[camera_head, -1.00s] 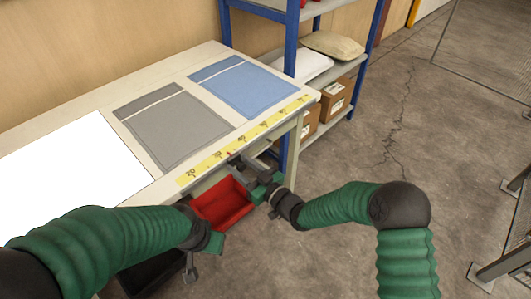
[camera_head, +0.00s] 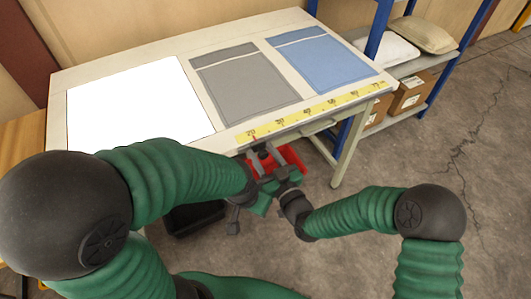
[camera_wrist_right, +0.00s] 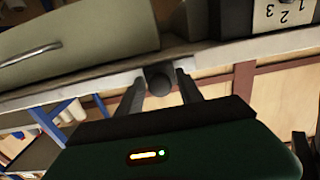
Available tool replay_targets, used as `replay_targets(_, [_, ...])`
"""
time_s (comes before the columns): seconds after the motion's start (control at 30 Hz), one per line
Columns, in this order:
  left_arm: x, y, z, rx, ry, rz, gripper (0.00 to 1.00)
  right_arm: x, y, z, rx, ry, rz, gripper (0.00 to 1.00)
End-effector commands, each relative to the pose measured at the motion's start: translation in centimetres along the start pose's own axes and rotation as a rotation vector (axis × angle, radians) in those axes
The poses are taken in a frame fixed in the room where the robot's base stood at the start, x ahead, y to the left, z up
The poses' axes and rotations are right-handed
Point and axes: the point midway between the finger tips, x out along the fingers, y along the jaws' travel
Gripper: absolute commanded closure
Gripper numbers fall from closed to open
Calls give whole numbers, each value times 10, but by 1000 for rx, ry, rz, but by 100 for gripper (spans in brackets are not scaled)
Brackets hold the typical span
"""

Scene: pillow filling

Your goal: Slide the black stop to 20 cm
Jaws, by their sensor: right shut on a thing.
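The black stop (camera_head: 262,153) is at the front edge of the table, just below the yellow ruler (camera_head: 310,112). A small red mark on the ruler sits at about the 20 label. My right gripper (camera_head: 268,164) is at the stop. In the right wrist view, a round black knob of the stop (camera_wrist_right: 158,83) is between its two fingers, which are shut on it. My left gripper (camera_head: 235,218) hangs in front of the table, apart from the stop. Its fingers are too small and dark to read.
A grey cloth (camera_head: 245,85), a blue cloth (camera_head: 322,60) and a white sheet (camera_head: 140,100) lie on the table (camera_head: 90,75). A blue shelf with boxes (camera_head: 411,92) stands at the right.

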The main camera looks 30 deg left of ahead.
Motion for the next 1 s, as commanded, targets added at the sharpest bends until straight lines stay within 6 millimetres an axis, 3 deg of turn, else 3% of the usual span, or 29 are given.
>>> replay_targets(0.03, [0, 0, 0, 0, 0, 0, 64, 0, -6, 1, 4, -2, -11, 100])
replay_targets(0.07, [0, 0, 0, 0, 0, 0, 64, 0, -6, 1, 4, -2, -12, 54])
replay_targets(0.1, [0, 0, 0, 0, 0, 0, 64, 0, -6, 1, 4, -2, -12, 51])
replay_targets(0.33, [0, 0, 0, 0, 0, 0, 64, -1, -4, 0, 3, -2, -10, 51])
replay_targets(0.47, [-2, 0, 0, 0, 0, 0, 64, -13, -3, 0, 3, -3, -8, 51])
replay_targets(0.57, [-4, 0, -1, 0, 0, 0, 64, -35, -3, 0, 3, -4, -7, 51])
replay_targets(0.8, [-6, 0, -2, 0, 0, 0, 64, -107, -1, 2, 5, -6, -5, 51])
replay_targets(1.0, [-6, 0, -1, 0, 0, 0, 64, -152, -1, 2, 5, -5, -6, 51])
